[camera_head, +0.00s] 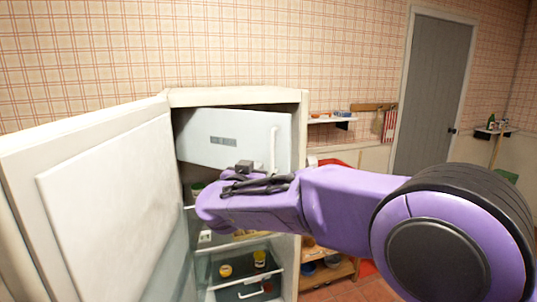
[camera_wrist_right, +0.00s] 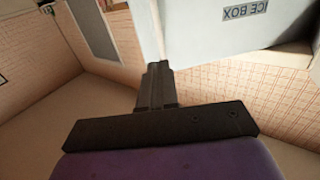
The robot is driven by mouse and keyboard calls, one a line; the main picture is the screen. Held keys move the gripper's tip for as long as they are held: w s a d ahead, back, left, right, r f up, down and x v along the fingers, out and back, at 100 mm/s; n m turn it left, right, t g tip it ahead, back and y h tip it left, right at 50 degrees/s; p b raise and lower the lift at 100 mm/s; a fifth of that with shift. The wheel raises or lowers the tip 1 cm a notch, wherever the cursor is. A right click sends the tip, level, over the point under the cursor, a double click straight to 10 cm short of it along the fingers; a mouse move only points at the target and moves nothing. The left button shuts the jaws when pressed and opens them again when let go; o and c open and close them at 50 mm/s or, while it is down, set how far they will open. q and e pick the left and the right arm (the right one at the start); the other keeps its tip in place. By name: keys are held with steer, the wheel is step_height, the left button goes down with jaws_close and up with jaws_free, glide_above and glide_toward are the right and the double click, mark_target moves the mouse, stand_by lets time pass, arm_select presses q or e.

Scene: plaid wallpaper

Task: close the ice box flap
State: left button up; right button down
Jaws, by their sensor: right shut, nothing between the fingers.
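The ice box flap (camera_head: 235,125) is a pale panel with a small label and a white handle on its right side. It hangs at an angle in the upper part of the open fridge, ajar, with a dark gap above it. In the right wrist view the flap (camera_wrist_right: 195,25) fills the top, its "ICE BOX" label upside down. My right gripper (camera_head: 244,166) is shut and empty, just in front of the flap's lower part. Its closed fingers (camera_wrist_right: 157,72) point at the flap near its edge; I cannot tell whether they touch. My left gripper is not in view.
The fridge door (camera_head: 110,200) stands wide open at the left. Below the flap, a glass shelf and a drawer (camera_head: 240,290) hold jars. A small wall shelf (camera_head: 332,119) and a grey door (camera_head: 433,95) are at the right.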

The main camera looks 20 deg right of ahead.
mark_target(272, 152)
steer(key=p+x, duration=0.4)
steer(key=x, duration=0.6)
steer(key=shift+w+d+r, duration=0.1)
steer(key=shift+w, duration=0.05)
steer(key=shift+w+d+f+p, duration=0.2)
steer(key=shift+w+d+p, duration=0.15)
steer(key=shift+w, duration=0.15)
